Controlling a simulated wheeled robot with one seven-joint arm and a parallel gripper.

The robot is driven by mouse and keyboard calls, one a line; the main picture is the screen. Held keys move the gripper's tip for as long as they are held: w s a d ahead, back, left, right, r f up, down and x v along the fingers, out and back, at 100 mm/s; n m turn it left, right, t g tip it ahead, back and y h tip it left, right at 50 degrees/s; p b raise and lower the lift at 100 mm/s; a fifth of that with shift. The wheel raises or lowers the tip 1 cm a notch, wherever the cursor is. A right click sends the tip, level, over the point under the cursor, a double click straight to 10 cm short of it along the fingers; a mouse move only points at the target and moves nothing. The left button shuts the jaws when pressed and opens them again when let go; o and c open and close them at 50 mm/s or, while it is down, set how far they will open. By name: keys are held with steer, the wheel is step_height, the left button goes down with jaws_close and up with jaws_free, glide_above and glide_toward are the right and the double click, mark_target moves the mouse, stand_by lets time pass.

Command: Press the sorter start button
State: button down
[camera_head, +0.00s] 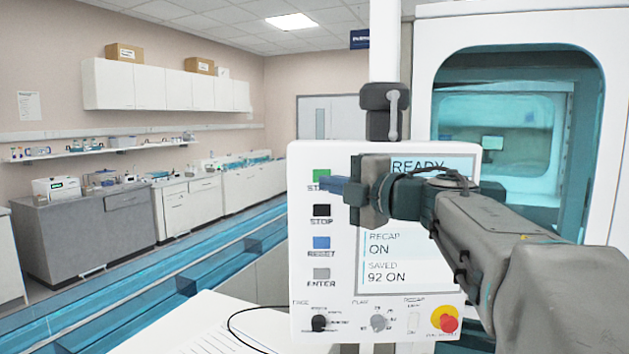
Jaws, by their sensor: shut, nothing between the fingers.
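The sorter's white control panel (301,245) stands in the middle of the head view. The green start button (321,174) is at the top of its left button column, with its label partly hidden. My gripper (333,185) is shut and empty. Its fingertips point left and overlap the lower right of the green button and its label in the picture. I cannot tell whether they touch the button or hover in front of it. My gripper and arm cover part of the panel's screen (400,275), which reads READY at the top.
Below the green button are a black STOP button (321,210), a blue RESET button (321,242) and a grey ENTER button (321,273). Knobs and a red emergency stop (446,323) line the panel's bottom. A white cabinet (425,30) with a window stands behind, right.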

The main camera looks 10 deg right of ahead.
steer(key=shift+w+d+p, duration=0.25)
steer(key=shift+w, duration=0.75)
steer(key=shift+w+d+p, duration=0.2)
steer(key=shift+w, duration=0.75)
steer(key=shift+w+d+r+p, duration=0.1)
steer(key=shift+w+d+p, duration=0.1)
steer(key=shift+w+p, duration=0.3)
steer(key=shift+w, duration=0.15)
steer(key=s+d+b, duration=0.3)
steer(key=s+d, duration=0.1)
steer(key=s, duration=0.8)
steer(key=shift+s+d, duration=0.15)
steer(key=shift+s, duration=0.1)
